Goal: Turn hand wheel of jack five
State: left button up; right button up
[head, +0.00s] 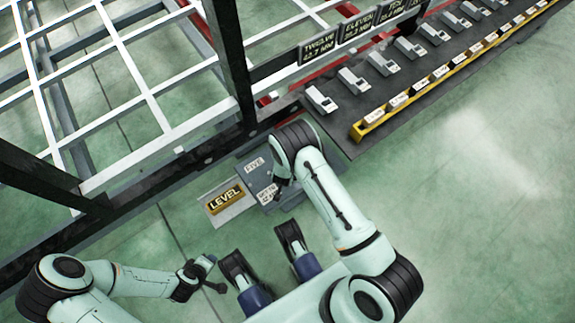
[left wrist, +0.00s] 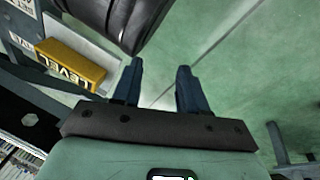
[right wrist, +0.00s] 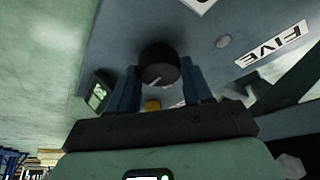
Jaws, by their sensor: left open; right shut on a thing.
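Jack five is the grey block (head: 256,180) marked FIVE, beside the dark frame rail in the head view. Its grey face with the FIVE label also shows in the right wrist view (right wrist: 238,65). The dark round hand wheel (right wrist: 157,62) with a light mark stands on that face. My right gripper (right wrist: 160,82) has its fingers on either side of the wheel and is shut on it. In the head view my right arm hides that gripper and the wheel. My left gripper (left wrist: 158,88) is open and empty, above the floor to the left of the jack in the head view (head: 212,274).
A yellow block labelled LEVEL (head: 226,199) lies on a light plate (head: 232,212) left of the jack. The white lattice frame (head: 150,95) stands behind. A dark mat (head: 415,75) holds several small grey devices and a yellow rail. Green floor is clear at right.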

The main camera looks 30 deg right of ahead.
jog(key=o, duration=1)
jog(key=shift+o, duration=0.2)
jog(key=p+v, duration=0.1)
jog(key=v, duration=0.3)
jog(key=shift+r+p, duration=0.3)
jog(key=shift+p, duration=0.1)
pick_arm(q)
jog(key=s+d+r+g+h+p, duration=0.1)
jog(key=s+d+r+p, duration=0.2)
jog(key=s+r, duration=0.1)
jog(key=shift+s+d+r, duration=0.2)
jog(key=shift+s+r, duration=0.05)
jog(key=shift+r, duration=0.6)
pick_arm(e)
jog(key=v, duration=0.8)
jog(key=shift+s+r, duration=0.2)
jog(key=shift+r, duration=0.1)
jog(key=shift+a, duration=0.1)
